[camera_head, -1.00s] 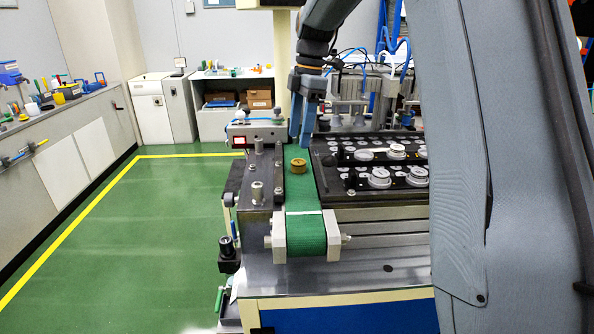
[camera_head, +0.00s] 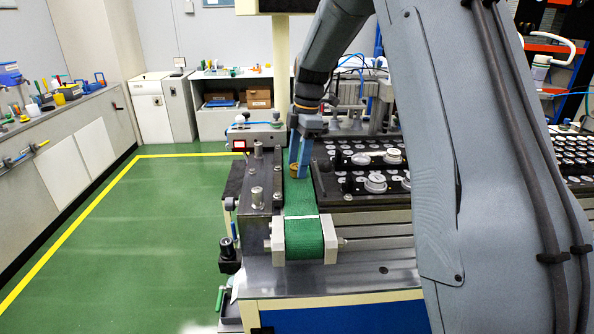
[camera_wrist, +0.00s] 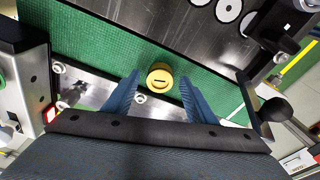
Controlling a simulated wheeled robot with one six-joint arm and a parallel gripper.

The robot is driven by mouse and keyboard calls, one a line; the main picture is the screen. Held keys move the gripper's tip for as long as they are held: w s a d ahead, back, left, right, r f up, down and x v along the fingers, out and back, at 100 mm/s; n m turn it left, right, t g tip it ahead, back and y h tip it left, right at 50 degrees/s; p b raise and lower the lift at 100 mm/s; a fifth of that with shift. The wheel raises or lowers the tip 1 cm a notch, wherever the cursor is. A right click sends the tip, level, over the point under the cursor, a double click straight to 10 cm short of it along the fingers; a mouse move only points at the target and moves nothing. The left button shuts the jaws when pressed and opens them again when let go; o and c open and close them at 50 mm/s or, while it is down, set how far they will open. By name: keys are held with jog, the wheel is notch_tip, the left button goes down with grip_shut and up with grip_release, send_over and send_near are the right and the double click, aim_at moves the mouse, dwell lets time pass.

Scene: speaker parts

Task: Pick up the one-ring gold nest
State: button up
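The gold nest (camera_wrist: 159,79) is a small round gold piece with a dark slot in its top, standing on the green conveyor belt (camera_wrist: 100,62). In the head view the nest (camera_head: 294,170) is partly hidden behind my gripper's blue fingers. My gripper (camera_head: 299,175) points down at the belt, with its fingertips around the nest's height. In the wrist view my gripper (camera_wrist: 159,88) is open, one blue finger on each side of the nest, with gaps between fingers and nest. The nest lies at the fingertips; contact is not visible. I cannot make out its ring count.
A black tray (camera_head: 330,183) with several round silver parts lies right of the belt. A metal rail with posts (camera_head: 257,193) runs along the belt's left side. The front of the belt (camera_head: 302,238) is clear.

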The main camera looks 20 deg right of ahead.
jog(key=c, duration=1)
jog(key=shift+r, duration=0.15)
